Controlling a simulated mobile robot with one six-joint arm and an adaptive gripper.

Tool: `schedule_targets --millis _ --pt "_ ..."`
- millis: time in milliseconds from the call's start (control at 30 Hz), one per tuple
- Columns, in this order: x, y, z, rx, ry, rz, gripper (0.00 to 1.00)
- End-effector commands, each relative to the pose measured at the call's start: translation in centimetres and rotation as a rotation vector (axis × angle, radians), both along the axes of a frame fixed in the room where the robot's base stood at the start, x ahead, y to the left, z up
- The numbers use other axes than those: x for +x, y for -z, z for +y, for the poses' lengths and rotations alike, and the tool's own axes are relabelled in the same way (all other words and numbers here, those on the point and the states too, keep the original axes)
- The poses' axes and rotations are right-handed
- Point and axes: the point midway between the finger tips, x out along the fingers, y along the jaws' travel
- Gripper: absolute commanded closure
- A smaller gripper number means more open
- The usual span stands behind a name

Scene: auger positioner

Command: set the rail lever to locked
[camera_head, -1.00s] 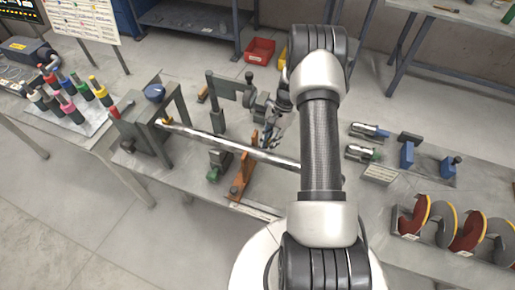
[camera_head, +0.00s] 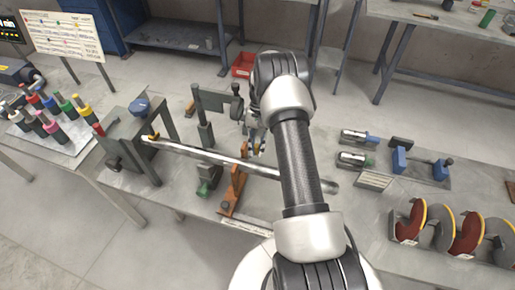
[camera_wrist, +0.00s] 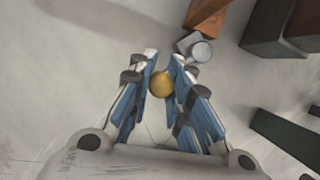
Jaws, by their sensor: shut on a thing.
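My gripper (camera_wrist: 161,82) has its blue-padded fingers closed around a round brass-coloured knob (camera_wrist: 161,84), which I take to be the end of the rail lever. The lever's arm below the knob is hidden, so I cannot tell its position. In the head view my gripper (camera_head: 256,145) is low over the bench, just behind the long metal shaft (camera_head: 205,155) and right of the orange bracket (camera_head: 233,188). The knob is not clear there. In the wrist view a grey cylindrical part (camera_wrist: 199,50) and an orange block (camera_wrist: 205,14) lie just beyond the fingertips.
A grey upright post (camera_head: 203,120) stands left of my gripper. A blue clamp fixture (camera_head: 420,165) and red and grey auger discs (camera_head: 440,225) are on the right of the bench. Dark blocks (camera_wrist: 275,25) sit right of the fingers. Colour-capped bottles (camera_head: 50,115) stand far left.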

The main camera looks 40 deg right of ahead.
Motion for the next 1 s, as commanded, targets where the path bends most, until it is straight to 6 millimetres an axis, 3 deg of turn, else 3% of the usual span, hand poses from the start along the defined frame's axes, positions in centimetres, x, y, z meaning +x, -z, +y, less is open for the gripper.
schedule_targets --millis 333,367,667,1000 --pt "0.20 -0.11 -0.06 -0.003 0.000 -0.006 1.00" --pt "0.21 -0.10 -0.06 -0.003 0.000 -0.006 0.82" --pt "0.10 -0.04 -0.03 -0.002 -0.001 -0.002 0.62" --pt "0.09 -0.11 -0.05 -0.001 -0.001 -0.002 0.61"
